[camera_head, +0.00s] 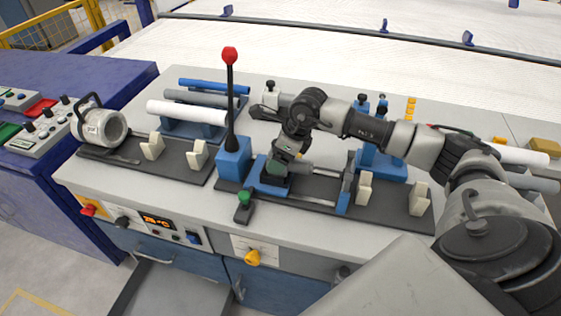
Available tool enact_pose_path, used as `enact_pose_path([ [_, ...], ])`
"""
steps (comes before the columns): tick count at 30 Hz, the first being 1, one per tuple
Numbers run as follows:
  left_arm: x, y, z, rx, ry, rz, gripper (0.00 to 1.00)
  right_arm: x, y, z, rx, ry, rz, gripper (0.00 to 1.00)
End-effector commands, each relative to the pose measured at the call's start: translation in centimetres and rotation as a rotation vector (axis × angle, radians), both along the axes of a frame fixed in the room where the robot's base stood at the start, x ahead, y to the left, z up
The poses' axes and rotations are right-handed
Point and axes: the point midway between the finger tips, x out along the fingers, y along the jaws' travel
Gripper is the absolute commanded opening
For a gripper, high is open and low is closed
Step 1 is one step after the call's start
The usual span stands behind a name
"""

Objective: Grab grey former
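My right arm reaches in from the right. Its gripper (283,163) points down over the blue clamp fixture (272,187), just right of the lever with the red knob. A small grey cylindrical piece (301,167) shows beside the fingers; I cannot tell whether it is held. The fingers are partly hidden, and their opening is unclear. A thick grey ring-shaped piece (103,127) with a black handle and a small label sits at the left end of the dark plate, apart from the gripper. I cannot tell which grey piece is the former. My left gripper is not in view.
The upright lever (230,100) stands close left of my gripper. Cream V-supports (197,155) stand on the left plate. White, grey and blue pipes lie on a rack (190,129) behind. A dark plate (395,210) with more cream supports is on the right.

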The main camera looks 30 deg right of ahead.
Motion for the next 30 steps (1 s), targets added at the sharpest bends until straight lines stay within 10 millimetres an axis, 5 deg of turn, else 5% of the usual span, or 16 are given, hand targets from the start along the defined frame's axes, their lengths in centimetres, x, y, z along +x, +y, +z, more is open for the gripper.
enact_pose_path([
  [3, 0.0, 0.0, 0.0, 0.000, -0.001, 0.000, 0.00, 0.0, 0.0, 0.0, 0.000, 0.000, 0.000, 0.82],
  [16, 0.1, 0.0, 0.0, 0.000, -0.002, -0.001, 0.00, 0.0, 0.0, 0.1, 0.001, -0.001, 0.000, 0.16],
  [30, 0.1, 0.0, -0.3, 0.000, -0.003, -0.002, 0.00, 0.1, 0.0, 1.5, 0.002, -0.006, 0.000, 0.14],
])
